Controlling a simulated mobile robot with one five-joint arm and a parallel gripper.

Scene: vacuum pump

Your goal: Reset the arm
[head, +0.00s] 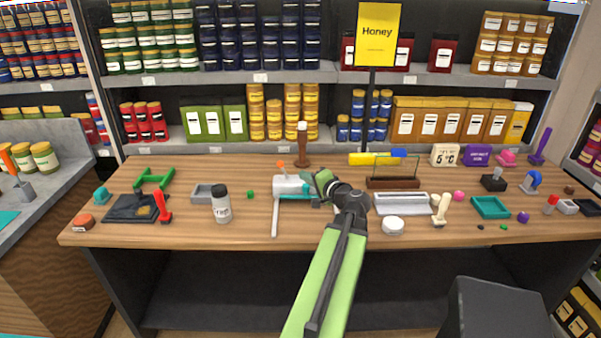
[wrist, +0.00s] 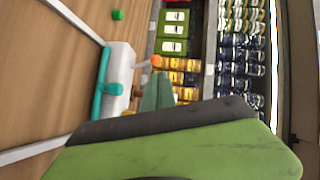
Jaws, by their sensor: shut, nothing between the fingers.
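My arm reaches over the wooden table from the front. My gripper (head: 318,199) is shut and empty, next to a white and teal device (head: 289,186) with an orange-tipped lever, probably the vacuum pump. In the wrist view the teal fingers (wrist: 157,92) point away from the camera, beside the white body of the device (wrist: 117,77). I cannot tell whether they touch it. A white tube or bar (head: 275,217) runs from the device toward the table's front edge.
A salt-like shaker (head: 221,205) and a small green cube (head: 250,194) lie to the left. A white tray (head: 402,203) and a round white lid (head: 393,225) lie to the right. A yellow Honey sign (head: 377,35) stands behind. The table's front strip is mostly clear.

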